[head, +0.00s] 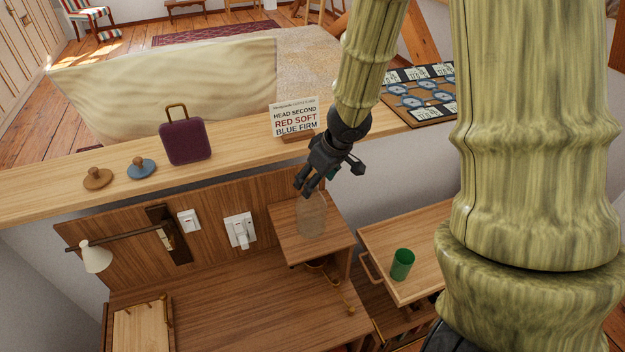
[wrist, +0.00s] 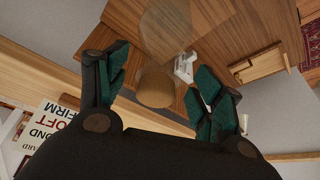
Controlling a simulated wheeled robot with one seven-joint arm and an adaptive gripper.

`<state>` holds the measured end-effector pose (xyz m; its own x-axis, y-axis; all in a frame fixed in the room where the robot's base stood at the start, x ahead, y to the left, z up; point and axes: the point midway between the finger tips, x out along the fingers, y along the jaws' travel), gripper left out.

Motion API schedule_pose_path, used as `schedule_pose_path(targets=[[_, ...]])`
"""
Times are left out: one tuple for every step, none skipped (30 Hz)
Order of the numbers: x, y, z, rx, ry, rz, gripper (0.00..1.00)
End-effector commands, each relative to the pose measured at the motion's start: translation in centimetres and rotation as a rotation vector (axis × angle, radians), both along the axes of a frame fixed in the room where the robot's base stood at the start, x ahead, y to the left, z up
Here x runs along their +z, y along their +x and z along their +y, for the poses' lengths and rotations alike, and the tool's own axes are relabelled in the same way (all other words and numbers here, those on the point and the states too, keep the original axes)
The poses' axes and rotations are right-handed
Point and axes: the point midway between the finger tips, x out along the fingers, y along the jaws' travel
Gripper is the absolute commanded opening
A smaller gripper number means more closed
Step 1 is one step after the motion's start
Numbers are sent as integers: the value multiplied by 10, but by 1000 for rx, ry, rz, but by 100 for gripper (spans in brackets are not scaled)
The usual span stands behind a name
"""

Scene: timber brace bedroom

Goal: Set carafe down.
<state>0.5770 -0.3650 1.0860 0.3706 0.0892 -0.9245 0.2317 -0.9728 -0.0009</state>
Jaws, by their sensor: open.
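The clear glass carafe (head: 312,216) stands upright on the small raised wooden shelf (head: 285,240) of the desk unit. In the wrist view the see-through carafe (wrist: 165,35) shows beyond the fingertips, with its round end toward my gripper. My gripper (head: 306,190) is just above the top of the carafe. In the wrist view the green-padded fingers of my gripper (wrist: 160,88) are spread wide on either side, with nothing held between them. Whether a fingertip touches the carafe cannot be told.
A ledge (head: 230,150) behind holds a sign (head: 296,118), a purple bag (head: 184,140) and two knobbed discs. A green cup (head: 402,265) stands on the lower right surface. A wall lamp (head: 96,256) juts out at left. The desktop (head: 230,300) is largely clear.

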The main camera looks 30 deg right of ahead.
Motion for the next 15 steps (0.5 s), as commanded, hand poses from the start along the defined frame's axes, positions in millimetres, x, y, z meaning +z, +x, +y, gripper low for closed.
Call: schedule_pose_path(targets=[[16, -3, -1, 0, 3, -3, 67], [21, -5, -1, 0, 2, -3, 67], [28, -8, -2, -1, 2, -4, 67], [33, -10, -2, 0, 2, -4, 67], [36, -11, -3, -1, 2, -2, 67], [41, -14, -3, -1, 2, -2, 67], [45, -15, -4, -1, 2, -2, 67], [49, -17, -4, -1, 1, -2, 67], [54, -19, -5, 1, 0, -2, 67], [57, -20, -5, 0, 0, -2, 67], [60, -22, -6, 0, -1, -1, 67], [64, -23, -6, 0, -1, -1, 67], [66, -24, -7, 0, -1, -1, 67], [69, -26, -7, 0, -1, -1, 67], [71, -27, -7, 0, 0, -1, 67]])
